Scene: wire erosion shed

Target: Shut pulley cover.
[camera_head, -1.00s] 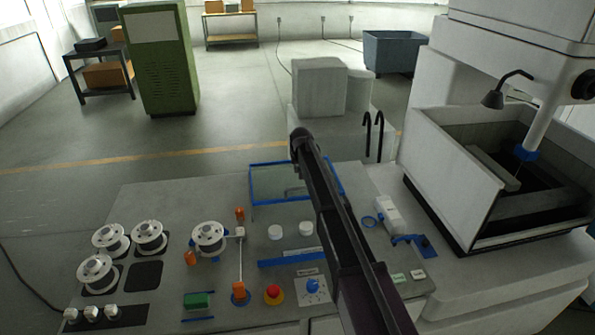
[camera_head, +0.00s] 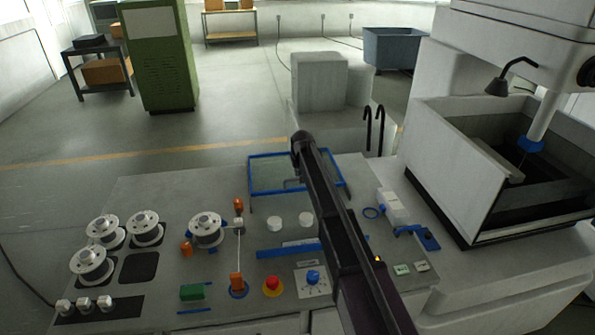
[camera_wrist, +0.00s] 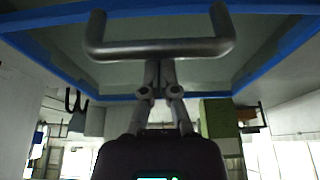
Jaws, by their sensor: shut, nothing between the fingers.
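The pulley cover, a clear pane in a blue frame (camera_head: 251,176), is at the back middle of the grey console in the head view. It is partly behind my dark arm, and I cannot tell its exact angle. In the wrist view its blue frame (camera_wrist: 274,62) spans the top, with a grey U-shaped handle (camera_wrist: 160,49) on the pane. My gripper (camera_wrist: 158,66) is shut and empty, with its fingertips at the middle of the handle bar. I cannot tell whether they touch it. The fingers do not show clearly in the head view.
White wire spools (camera_head: 207,229) stand on the console's left. A red stop button (camera_head: 272,286), a blue knob (camera_head: 313,278) and white caps (camera_head: 275,223) lie nearer the front. A white machine tank (camera_head: 450,180) rises to the right. Open floor lies behind the console.

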